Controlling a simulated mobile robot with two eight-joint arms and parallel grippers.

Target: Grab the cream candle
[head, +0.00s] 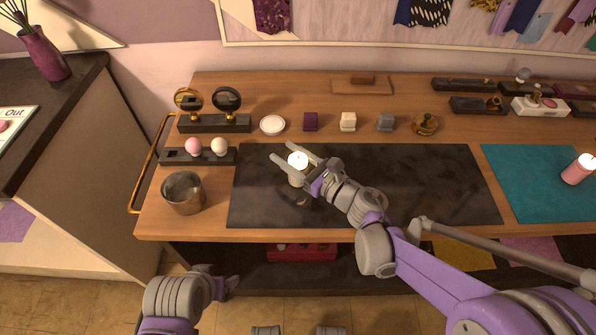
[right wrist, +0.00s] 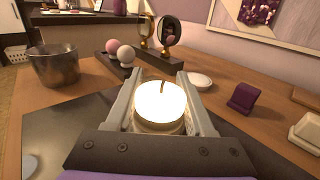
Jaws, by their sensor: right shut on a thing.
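The cream candle (head: 298,161) glows bright white on top and stands over the dark mat (head: 430,180) on the wooden table. My right gripper (head: 293,160) has its two fingers on either side of the candle and is shut on it. In the right wrist view the candle (right wrist: 160,105) sits between the fingers, with its wick showing on top. Whether its base touches the mat cannot be told. My left gripper (head: 229,286) is low at the front, below the table edge; its fingertips are too unclear to judge.
A metal pot (head: 183,193) stands left of the mat. Behind it a dark holder (head: 174,156) carries a pink and a cream ball. A white dish (head: 272,125), a purple block (head: 310,121) and other small items line the back. A pink candle (head: 578,170) stands on the teal mat (head: 520,180) at right.

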